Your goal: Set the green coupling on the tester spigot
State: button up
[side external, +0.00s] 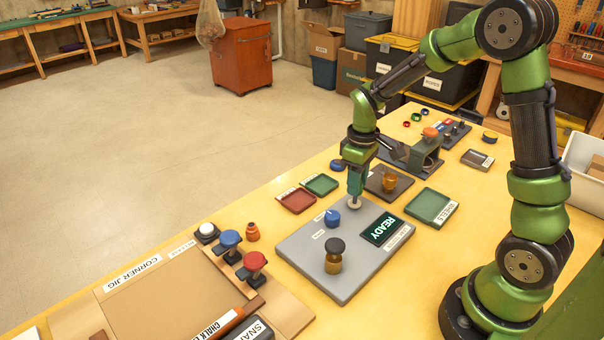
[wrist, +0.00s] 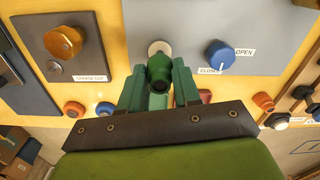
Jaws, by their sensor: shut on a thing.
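My gripper (side external: 356,188) points down over the grey tester panel (side external: 318,250), shut on the green coupling (wrist: 159,70). In the wrist view the coupling, with a dark bore, sits between my two green fingers (wrist: 159,82). In the side view the fingers largely hide it. The pale round tester spigot (wrist: 159,47) shows just beyond the coupling; its base also shows below my fingertips in the side view (side external: 354,203). I cannot tell whether coupling and spigot touch. The tester's display (side external: 381,229) reads READY.
On the panel, a blue knob (side external: 332,218) and a black-topped brass fitting (side external: 334,255) stand near the spigot. A dark plate with a brass cup (side external: 389,182) lies behind. Red (side external: 297,201) and green (side external: 321,185) trays, the Wheels tray (side external: 429,207) and the corner jig (side external: 160,300) surround it.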

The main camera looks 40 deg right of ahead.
jog(key=shift+f, duration=1.55)
dwell(2.0)
jog(key=o, duration=1.5)
jog(key=shift+r, duration=0.15)
jog(key=shift+r, duration=3.7)
